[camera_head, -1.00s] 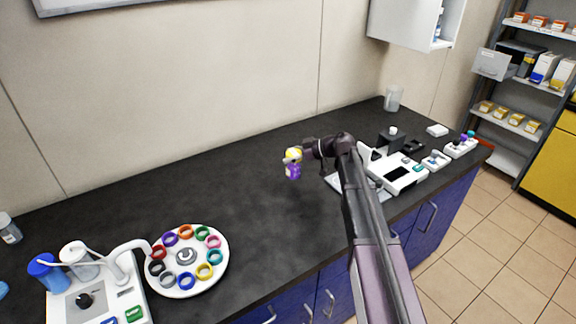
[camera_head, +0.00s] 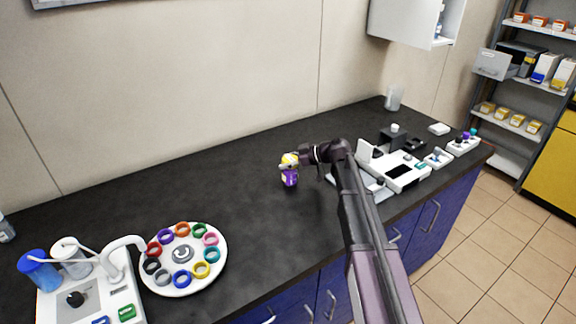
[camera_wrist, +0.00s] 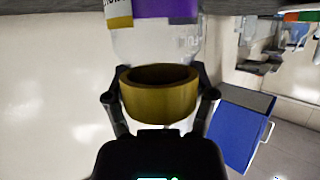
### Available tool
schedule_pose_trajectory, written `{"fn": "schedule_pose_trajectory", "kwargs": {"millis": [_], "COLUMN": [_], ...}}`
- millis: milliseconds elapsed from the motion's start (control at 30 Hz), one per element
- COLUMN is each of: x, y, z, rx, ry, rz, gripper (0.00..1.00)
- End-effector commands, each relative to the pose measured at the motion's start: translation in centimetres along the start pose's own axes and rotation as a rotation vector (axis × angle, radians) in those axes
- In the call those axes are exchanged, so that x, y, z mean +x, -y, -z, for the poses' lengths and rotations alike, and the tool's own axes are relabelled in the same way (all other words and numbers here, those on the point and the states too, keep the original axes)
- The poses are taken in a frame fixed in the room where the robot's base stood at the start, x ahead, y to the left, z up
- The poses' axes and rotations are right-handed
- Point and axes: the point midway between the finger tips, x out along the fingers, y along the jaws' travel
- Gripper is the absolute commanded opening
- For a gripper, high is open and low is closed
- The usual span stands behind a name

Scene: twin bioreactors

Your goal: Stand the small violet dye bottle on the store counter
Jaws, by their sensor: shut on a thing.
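The small violet dye bottle (camera_head: 290,179) is upright over the dark store counter (camera_head: 245,215), near its middle. In the wrist view its clear shoulder and its violet and white-yellow label (camera_wrist: 165,10) show, with a gold-yellow ring (camera_wrist: 160,93) around its neck. My gripper (camera_head: 292,161) is shut on the bottle at this ring, with one finger on each side; it also shows in the wrist view (camera_wrist: 160,100). The bottle's base is cut off in the wrist view. I cannot tell whether it touches the counter.
A white round tray (camera_head: 221,262) of coloured rings and a white device (camera_head: 125,297) with a blue bottle stand at the left. White instruments (camera_head: 400,172) stand at the right. The counter around the bottle is clear. A white cabinet (camera_head: 405,22) hangs at the back right.

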Motion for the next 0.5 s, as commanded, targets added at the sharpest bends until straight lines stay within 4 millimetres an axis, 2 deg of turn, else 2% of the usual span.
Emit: {"fn": "schedule_pose_trajectory", "kwargs": {"millis": [467,500], "x": [0.17,0.12], "y": [0.01,0.01], "z": [-0.38,-0.26], "rx": [0.0,0.0], "ry": [-0.001,0.0], "rz": [0.0,0.0], "gripper": [0.14,0.84]}}
